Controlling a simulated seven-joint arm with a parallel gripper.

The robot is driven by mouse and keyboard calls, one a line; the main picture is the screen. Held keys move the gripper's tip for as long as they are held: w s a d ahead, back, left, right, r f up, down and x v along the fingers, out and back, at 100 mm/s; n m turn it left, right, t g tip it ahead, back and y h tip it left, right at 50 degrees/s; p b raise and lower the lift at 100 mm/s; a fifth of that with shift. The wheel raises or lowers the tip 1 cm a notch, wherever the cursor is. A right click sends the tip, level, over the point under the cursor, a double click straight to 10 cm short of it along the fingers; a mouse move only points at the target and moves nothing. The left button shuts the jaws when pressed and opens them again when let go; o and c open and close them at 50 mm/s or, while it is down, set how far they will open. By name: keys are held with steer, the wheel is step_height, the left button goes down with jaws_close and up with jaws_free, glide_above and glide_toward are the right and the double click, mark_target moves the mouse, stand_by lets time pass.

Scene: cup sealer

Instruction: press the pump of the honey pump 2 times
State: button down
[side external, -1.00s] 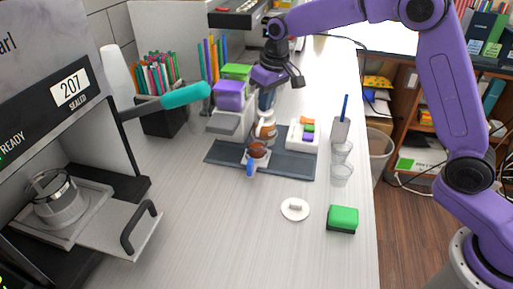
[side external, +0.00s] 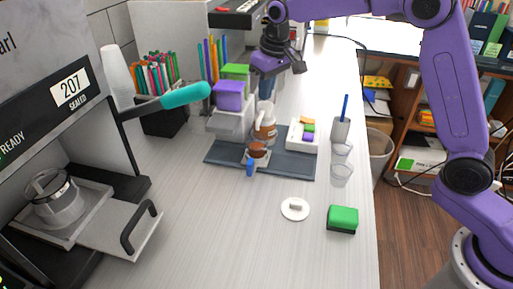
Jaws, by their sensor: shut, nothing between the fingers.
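The honey pump appears to be the amber-brown bottle (side external: 265,131) with a pale label, upright on the dark mat. Its pale pump top (side external: 265,107) shows above the bottle. My gripper (side external: 266,92) hangs from the purple arm, pointing down above the pump. It is shut with nothing in it. The fingertips are small and dark here, and I cannot tell whether they touch the pump head or sit just above it.
A brown-topped item with a blue handle (side external: 250,168) sits in front of the bottle on the dark mat (side external: 292,166). A grey machine with a purple block (side external: 229,96) stands left, a white tray (side external: 296,138) right. Clear cups (side external: 342,174) and a green block (side external: 342,219) are further right.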

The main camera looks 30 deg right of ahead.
mark_target(265, 104)
steer(key=shift+f, duration=0.15)
steer(key=shift+f, duration=1.65)
steer(key=shift+r, duration=1.8)
step_height(265, 104, up, 6)
